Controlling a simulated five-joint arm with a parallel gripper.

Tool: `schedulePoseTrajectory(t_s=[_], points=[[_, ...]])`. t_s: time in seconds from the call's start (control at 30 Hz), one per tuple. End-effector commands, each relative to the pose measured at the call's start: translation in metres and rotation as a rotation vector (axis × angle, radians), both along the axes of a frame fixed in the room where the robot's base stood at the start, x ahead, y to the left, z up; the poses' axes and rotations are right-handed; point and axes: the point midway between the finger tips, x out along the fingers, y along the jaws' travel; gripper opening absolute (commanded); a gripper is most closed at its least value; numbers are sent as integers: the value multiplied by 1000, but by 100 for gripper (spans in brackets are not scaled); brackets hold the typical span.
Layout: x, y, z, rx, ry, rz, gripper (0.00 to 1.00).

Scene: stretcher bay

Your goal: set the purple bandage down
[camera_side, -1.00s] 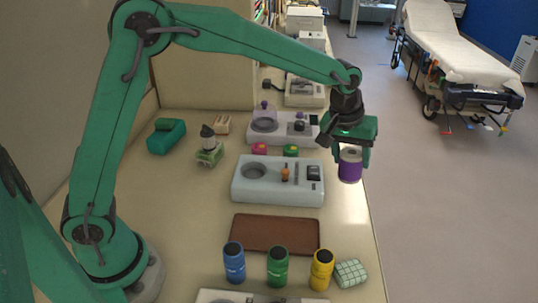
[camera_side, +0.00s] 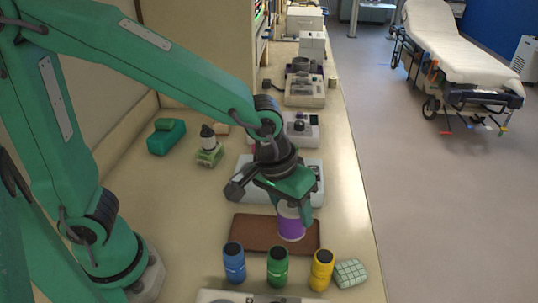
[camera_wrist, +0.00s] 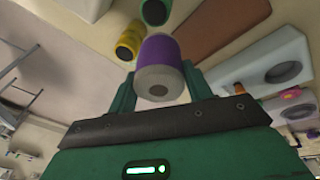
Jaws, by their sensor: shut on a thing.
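The purple bandage (camera_side: 291,224) is a short roll with a purple wrap and pale ends. My gripper (camera_side: 293,208) is shut on it and holds it upright over the right part of the brown tray (camera_side: 246,232) in the side view. I cannot tell whether its lower end touches the tray. In the wrist view the purple bandage (camera_wrist: 160,60) sits between the green fingers of my gripper (camera_wrist: 160,88), and the brown tray (camera_wrist: 215,27) shows beyond it to the upper right.
Blue (camera_side: 234,262), green (camera_side: 277,266) and yellow (camera_side: 321,269) containers stand along the tray's near side. A checkered pale green block (camera_side: 350,273) lies right of them. A grey device (camera_side: 314,192) is behind the tray, partly hidden by my gripper. The table's right edge is close.

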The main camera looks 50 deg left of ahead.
Motion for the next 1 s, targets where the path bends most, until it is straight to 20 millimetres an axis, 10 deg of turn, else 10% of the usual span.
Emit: schedulePoseTrajectory(t_s=[0.47,1.0], points=[[-14,4,-5,2,-1,-17,28],[38,54,-48,40,-27,-1,27]])
